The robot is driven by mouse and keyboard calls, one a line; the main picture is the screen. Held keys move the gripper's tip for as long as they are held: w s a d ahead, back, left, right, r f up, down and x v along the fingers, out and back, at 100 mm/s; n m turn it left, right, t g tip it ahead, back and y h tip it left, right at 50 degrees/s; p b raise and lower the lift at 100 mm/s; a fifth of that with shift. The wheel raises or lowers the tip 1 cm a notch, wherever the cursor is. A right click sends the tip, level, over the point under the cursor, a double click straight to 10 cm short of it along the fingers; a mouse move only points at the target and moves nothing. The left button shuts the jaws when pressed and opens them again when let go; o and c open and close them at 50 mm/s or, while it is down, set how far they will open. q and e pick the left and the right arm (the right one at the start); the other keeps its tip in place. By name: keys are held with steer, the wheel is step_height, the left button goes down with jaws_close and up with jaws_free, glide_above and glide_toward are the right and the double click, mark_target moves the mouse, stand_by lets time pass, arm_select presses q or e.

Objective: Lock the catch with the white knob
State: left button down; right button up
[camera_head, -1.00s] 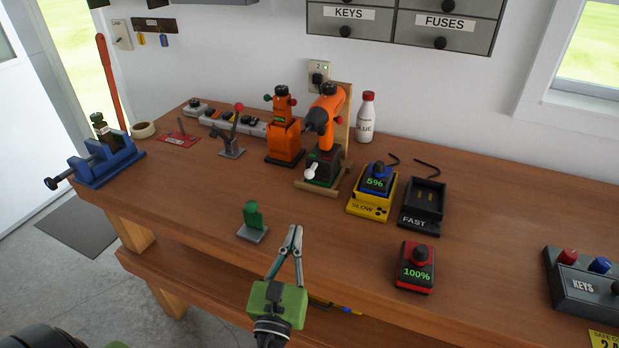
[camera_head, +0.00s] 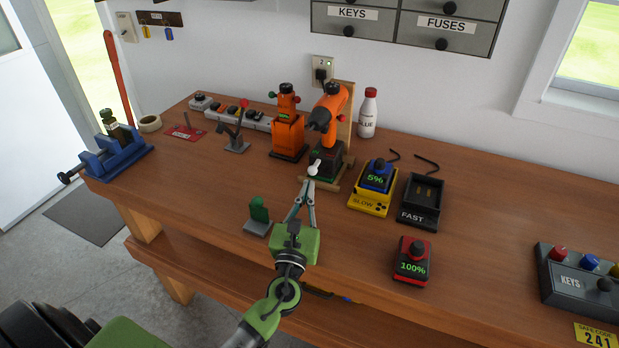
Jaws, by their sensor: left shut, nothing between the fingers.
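The catch's small white knob (camera_head: 314,168) is at the front of the black foot of the orange drill (camera_head: 326,110), which is set in a wooden stand on the bench. My left gripper (camera_head: 309,181) is shut and empty. Its fingertips are just below the white knob in the picture. I cannot tell whether they touch it. The fingers hide part of the stand's front edge, and how the catch sits is too small to tell. My right gripper is not in view.
On the wooden bench (camera_head: 470,200), a green upright piece on a grey plate (camera_head: 257,222) is close left of my gripper. Right of the drill are a yellow SLOW charger (camera_head: 368,203), a black FAST charger (camera_head: 415,215) and a red 100% battery (camera_head: 412,268). An orange device (camera_head: 288,135) stands left.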

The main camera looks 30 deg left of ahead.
mark_target(315, 167)
arm_select(q)
steer(key=shift+x, duration=0.95)
steer(key=shift+w+a, duration=0.1)
steer(key=shift+w, duration=0.1)
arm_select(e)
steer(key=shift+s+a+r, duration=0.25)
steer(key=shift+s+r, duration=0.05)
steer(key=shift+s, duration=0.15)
arm_select(q)
steer(key=shift+w, duration=1)
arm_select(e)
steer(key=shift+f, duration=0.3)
arm_select(q)
steer(key=shift+a+f, duration=0.1)
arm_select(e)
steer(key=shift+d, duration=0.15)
